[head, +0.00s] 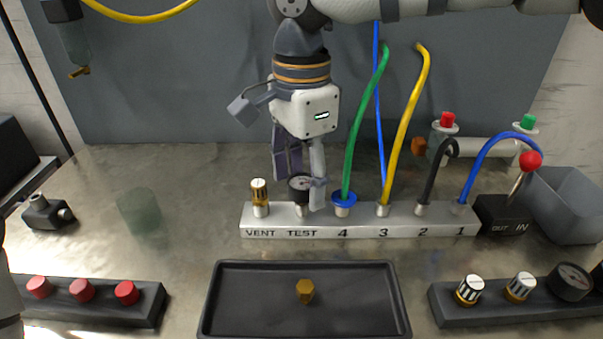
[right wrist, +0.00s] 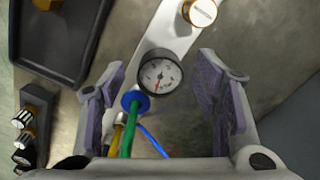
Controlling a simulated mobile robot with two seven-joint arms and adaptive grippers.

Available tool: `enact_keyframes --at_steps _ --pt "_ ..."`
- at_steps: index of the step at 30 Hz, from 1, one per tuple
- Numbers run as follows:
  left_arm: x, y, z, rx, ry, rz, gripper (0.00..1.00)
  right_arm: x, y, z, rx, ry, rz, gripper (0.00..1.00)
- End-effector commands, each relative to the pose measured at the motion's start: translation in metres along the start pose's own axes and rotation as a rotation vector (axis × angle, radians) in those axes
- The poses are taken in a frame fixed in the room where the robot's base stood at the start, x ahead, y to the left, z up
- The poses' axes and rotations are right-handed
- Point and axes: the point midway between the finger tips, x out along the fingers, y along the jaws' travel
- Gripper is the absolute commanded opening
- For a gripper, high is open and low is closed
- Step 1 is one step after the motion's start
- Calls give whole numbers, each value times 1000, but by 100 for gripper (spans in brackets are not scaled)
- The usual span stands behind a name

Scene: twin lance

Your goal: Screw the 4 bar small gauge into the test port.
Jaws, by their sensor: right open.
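A small round gauge (head: 300,184) with a black rim and pale dial stands upright at the port marked TEST on the grey manifold block (head: 262,223). My left gripper is not in view.
A green hose (head: 362,130) rises close on the right, with yellow, black and blue hoses beyond. A black tray (head: 350,310) in front holds a brass plug (head: 305,290). Another gauge (head: 569,281) sits front right.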

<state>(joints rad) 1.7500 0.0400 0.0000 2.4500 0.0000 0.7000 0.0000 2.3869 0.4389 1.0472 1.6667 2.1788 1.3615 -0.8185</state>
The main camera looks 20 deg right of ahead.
Motion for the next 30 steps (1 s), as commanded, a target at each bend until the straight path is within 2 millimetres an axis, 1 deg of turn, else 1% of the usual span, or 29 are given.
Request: enact_keyframes --at_steps 2,5,8,12,15,18,22,30 --pt "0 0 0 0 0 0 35 -1 0 0 0 0 0 57" --pt "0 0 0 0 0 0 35 -12 -1 0 0 -1 -4 57" --pt "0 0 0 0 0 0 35 -36 -1 0 2 -1 -6 57" --pt "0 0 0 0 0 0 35 -76 0 0 1 0 -5 57" --pt "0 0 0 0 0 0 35 -98 0 0 0 -1 -3 57" --pt "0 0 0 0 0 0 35 -112 0 0 1 0 -2 57" --pt "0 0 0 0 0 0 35 -120 0 0 -1 0 0 57" --pt "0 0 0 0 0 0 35 -120 0 0 0 0 0 57"
